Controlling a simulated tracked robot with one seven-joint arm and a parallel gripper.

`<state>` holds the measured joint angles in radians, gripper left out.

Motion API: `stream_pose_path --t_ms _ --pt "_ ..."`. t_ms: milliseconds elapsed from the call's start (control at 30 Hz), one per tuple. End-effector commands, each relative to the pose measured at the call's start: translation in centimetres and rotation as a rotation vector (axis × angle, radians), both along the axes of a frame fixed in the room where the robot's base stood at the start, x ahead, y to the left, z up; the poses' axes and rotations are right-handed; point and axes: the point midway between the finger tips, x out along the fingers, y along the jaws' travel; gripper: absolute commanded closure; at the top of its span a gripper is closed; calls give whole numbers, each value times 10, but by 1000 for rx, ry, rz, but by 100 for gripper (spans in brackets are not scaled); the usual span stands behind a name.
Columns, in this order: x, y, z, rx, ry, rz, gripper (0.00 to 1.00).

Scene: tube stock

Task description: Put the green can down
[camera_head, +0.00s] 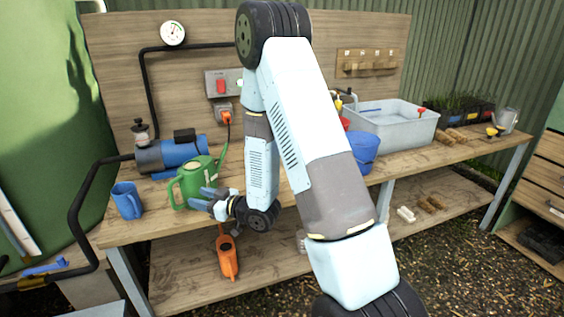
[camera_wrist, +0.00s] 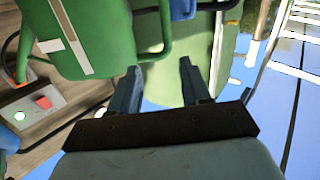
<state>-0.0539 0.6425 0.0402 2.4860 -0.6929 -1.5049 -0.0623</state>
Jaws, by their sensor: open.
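The green can (camera_head: 192,182), a watering can with a long spout, stands upright on the wooden bench, between the blue jug and the right-hand shelf parts. My gripper (camera_head: 204,199) is at its front right side, low over the bench's front edge. In the wrist view the can (camera_wrist: 88,42) fills the upper left, with its handle loop just ahead of the jaws. My gripper (camera_wrist: 160,82) is open there, with nothing between its fingers. The handle looks apart from both fingertips. The can's base is partly hidden behind my gripper in the head view.
A blue jug (camera_head: 127,200) stands left of the can and a blue pump (camera_head: 172,153) behind it. A blue bucket (camera_head: 362,151) and a grey basin (camera_head: 392,124) are to the right.

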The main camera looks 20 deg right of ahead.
Motion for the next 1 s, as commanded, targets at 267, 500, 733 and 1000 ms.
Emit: stream_pose_path --t_ms 267,500,733,1000 --pt "22 -30 46 -209 62 -137 53" --pt "22 -68 90 -351 157 -289 53" --pt "1 -106 133 -434 274 -439 53" --pt "-49 -144 180 -472 441 -592 53"
